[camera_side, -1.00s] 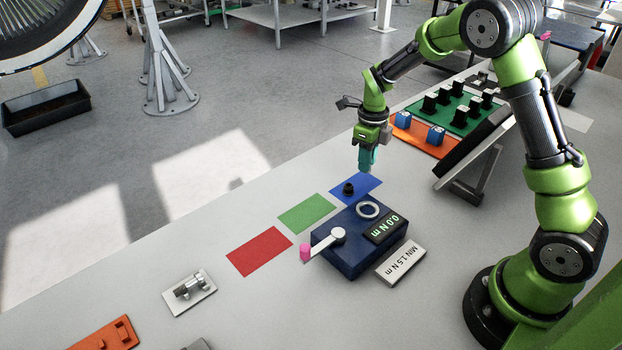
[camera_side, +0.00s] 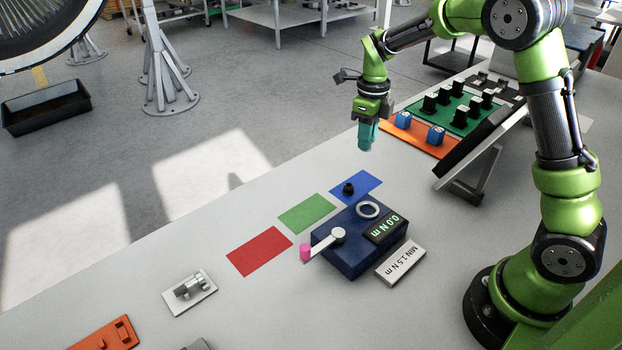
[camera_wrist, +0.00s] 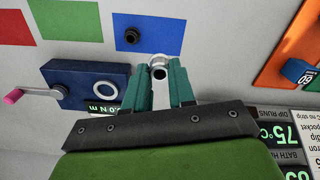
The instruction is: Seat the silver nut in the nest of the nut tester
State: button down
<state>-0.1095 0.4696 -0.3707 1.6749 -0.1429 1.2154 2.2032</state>
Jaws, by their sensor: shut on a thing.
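The nut tester is a dark blue box (camera_side: 340,262) with a pale ring nest (camera_side: 368,210), a pink-knobbed lever (camera_side: 320,243) and a display reading 0.0 N m. The nest is empty; it also shows in the wrist view (camera_wrist: 106,90). My gripper (camera_side: 367,140) is in the air, above and behind the tester in the side view. In the wrist view its teal fingers (camera_wrist: 164,82) are shut on the silver nut (camera_wrist: 159,66), held at the fingertips to the right of the tester. The nut cannot be made out in the side view.
A black nut (camera_side: 348,189) lies on the blue mat (camera_side: 368,182), beside the green (camera_side: 307,213) and red (camera_side: 259,251) mats. A sign (camera_side: 400,263) lies by the tester. An orange tray (camera_side: 408,129) with blue pieces and a tilted panel (camera_side: 475,148) stand right of my gripper.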

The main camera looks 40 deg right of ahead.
jog(key=s+a+r+n, duration=0.3)
jog(key=s+a, duration=0.2)
jog(key=a, duration=0.2)
jog(key=shift+s+a+f+n, duration=0.5)
jog(key=shift+s+f, duration=0.35)
jog(key=shift+f, duration=0.35)
jog(key=shift+s+a+f+n, duration=0.5)
jog(key=shift+s+f, duration=0.4)
jog(key=shift+f, duration=0.35)
jog(key=shift+s+a+f+n, duration=0.45)
jog(key=shift+s+f, duration=0.4)
jog(key=shift+f, duration=0.35)
jog(key=shift+f, duration=0.85)
jog(key=shift+c, duration=2.4)
grip_release()
jog(key=shift+r, duration=0.1)
notch_tip(320, 180, up, 7)
